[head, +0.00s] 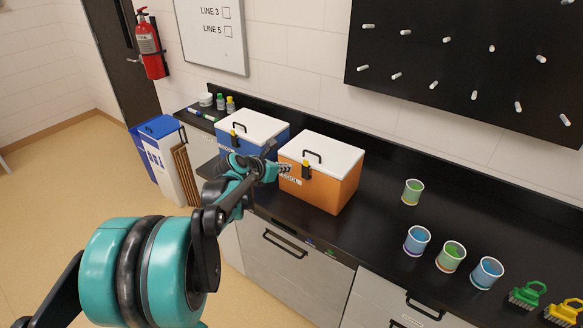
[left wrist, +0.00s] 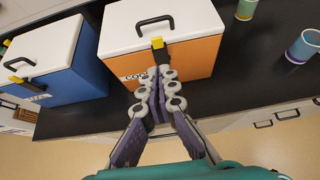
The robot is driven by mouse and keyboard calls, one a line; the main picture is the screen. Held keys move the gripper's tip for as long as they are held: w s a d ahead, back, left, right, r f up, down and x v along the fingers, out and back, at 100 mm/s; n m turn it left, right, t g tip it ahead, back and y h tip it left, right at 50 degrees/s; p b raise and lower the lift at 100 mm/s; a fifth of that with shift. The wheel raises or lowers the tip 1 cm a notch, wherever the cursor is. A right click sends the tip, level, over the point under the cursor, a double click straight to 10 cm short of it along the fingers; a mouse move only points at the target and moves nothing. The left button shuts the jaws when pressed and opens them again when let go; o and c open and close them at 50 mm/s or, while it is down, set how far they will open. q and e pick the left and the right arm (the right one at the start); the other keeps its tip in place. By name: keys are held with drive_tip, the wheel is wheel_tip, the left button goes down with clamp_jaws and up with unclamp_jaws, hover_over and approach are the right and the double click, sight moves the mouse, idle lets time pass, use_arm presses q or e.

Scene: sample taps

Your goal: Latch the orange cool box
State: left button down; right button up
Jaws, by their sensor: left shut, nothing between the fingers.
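The orange cool box (head: 318,190) stands on the black counter with its white lid (head: 333,150) down and a black handle on top. Its latch (head: 306,169), black with a yellow tab, is on the front face. In the left wrist view the orange cool box (left wrist: 190,58) shows its latch (left wrist: 157,49) at the top front edge. My left gripper (head: 284,168) is shut and empty, with its fingertips just in front of the latch. In the left wrist view the gripper (left wrist: 160,74) points at the latch from below; I cannot tell whether it touches. My right gripper is not in view.
A blue cool box (head: 273,145) with a white lid stands close to the left. Several cups, one of them a green cup (head: 412,192), and a green brush (head: 527,294) are to the right. The counter (head: 372,226) is clear just right of the orange box.

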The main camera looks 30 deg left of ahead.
use_arm(q)
drive_tip(key=s+r, duration=0.3)
drive_tip(key=shift+s+a+r+p, duration=0.1)
drive_tip(key=shift+a+r+p, duration=0.15)
drive_tip(key=shift+p, duration=0.15)
drive_tip(key=shift+f, duration=0.15)
